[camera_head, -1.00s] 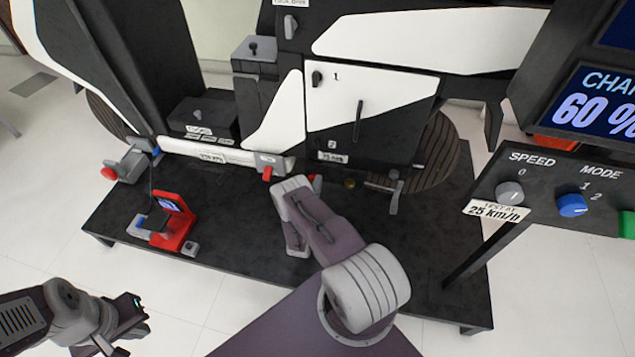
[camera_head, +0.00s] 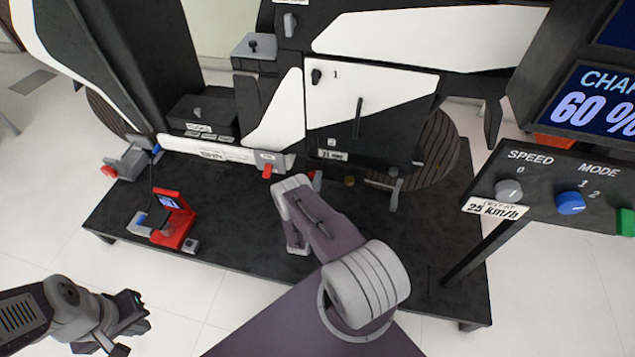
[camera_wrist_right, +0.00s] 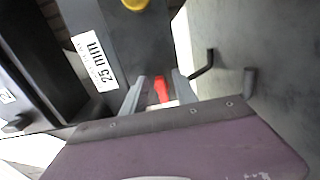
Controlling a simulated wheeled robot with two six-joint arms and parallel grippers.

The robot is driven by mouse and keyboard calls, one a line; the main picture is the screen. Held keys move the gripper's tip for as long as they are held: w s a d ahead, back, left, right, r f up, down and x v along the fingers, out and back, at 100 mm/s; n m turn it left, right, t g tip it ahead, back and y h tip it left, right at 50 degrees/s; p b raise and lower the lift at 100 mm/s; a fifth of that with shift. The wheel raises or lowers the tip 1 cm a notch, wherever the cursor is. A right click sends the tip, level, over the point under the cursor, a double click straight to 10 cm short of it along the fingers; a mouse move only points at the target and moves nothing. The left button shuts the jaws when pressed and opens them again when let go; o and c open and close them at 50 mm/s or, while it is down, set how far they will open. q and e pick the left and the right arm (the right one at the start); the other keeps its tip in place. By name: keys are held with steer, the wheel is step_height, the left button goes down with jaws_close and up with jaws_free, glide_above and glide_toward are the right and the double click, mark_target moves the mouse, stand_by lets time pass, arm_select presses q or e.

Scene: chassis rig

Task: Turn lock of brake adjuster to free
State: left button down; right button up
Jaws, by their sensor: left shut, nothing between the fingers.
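A red lever (camera_wrist_right: 161,90) shows in the right wrist view, beside a dark block with a white "25 mm" label (camera_wrist_right: 96,61). My right gripper (camera_wrist_right: 159,92) is open, with one finger on each side of the lever and gaps showing. In the head view this red part (camera_head: 316,177) shows just beyond my right wrist, which hides the right fingers. I cannot read whether the lock stands at free. My left gripper (camera_head: 128,330) is shut and empty at the lower left, away from the rig.
Another red lever (camera_head: 267,171) sits left of my right wrist. A yellow knob (camera_wrist_right: 135,4) lies near the label. A red stand (camera_head: 175,222) is on the black platform (camera_head: 240,225). A control panel (camera_head: 540,186) is at the right.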

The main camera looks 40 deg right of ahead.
steer(key=p+v, duration=0.3)
steer(key=v, duration=0.6)
steer(key=shift+p, duration=0.4)
